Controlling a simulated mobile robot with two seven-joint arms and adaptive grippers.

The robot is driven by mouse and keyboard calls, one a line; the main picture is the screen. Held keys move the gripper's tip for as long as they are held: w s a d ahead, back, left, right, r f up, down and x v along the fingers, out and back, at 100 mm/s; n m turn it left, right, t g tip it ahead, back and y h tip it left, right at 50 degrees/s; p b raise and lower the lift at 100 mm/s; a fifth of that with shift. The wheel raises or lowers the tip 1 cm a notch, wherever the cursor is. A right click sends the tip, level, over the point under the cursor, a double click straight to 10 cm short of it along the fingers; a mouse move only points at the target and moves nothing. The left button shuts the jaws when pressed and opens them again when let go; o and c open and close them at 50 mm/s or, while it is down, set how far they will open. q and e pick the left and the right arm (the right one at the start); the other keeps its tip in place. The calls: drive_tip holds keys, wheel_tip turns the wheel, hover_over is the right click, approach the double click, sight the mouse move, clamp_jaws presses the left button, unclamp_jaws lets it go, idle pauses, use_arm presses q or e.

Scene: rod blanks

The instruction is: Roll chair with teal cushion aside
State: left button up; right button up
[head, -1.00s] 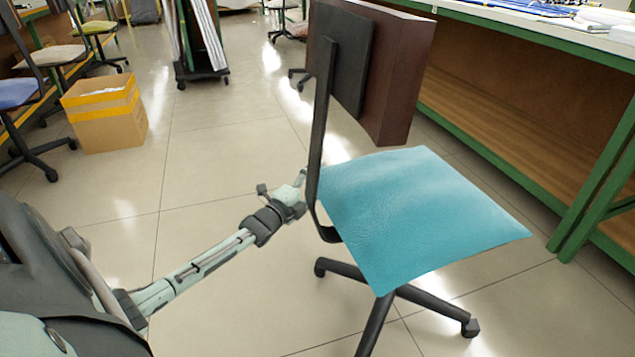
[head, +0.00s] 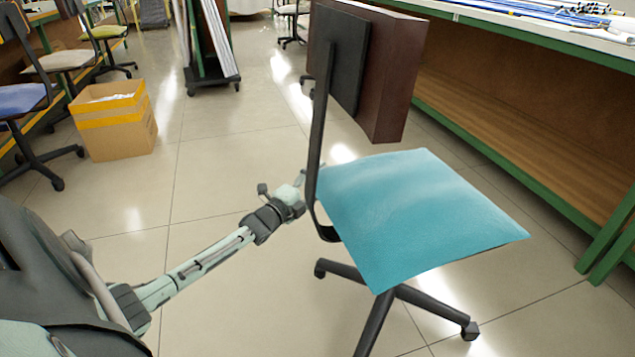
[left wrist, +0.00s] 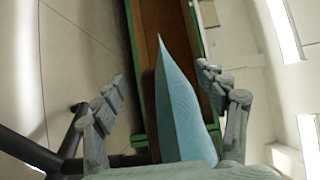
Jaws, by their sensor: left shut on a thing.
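The chair with the teal cushion (head: 415,210) stands upright on the right of the head view, with a dark upright back post and black castor legs. A dark brown panel-like backrest (head: 390,80) rises above the seat. My left gripper (head: 299,186) reaches in from the left and is shut on the chair, at the post side beside the seat. The exact contact is hidden. In the left wrist view the teal cushion (left wrist: 180,115) shows edge-on between the two grey fingers. My right gripper is out of view.
A cardboard box (head: 118,125) stands on the floor at left, near other office chairs (head: 30,95). A wheeled rack (head: 208,45) with upright sheets stands at the back. A green-framed workbench (head: 520,130) runs along the right. Tiled floor between box and chair is clear.

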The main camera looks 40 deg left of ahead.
use_arm(q)
drive_tip(key=shift+w+a, duration=0.1)
drive_tip(key=shift+a, duration=0.1)
drive_tip(key=o, duration=2)
drive_tip(key=shift+c, duration=0.2)
drive_tip(key=s, duration=1.2)
drive_tip(key=shift+d, duration=0.25)
drive_tip(key=shift+s, duration=0.1)
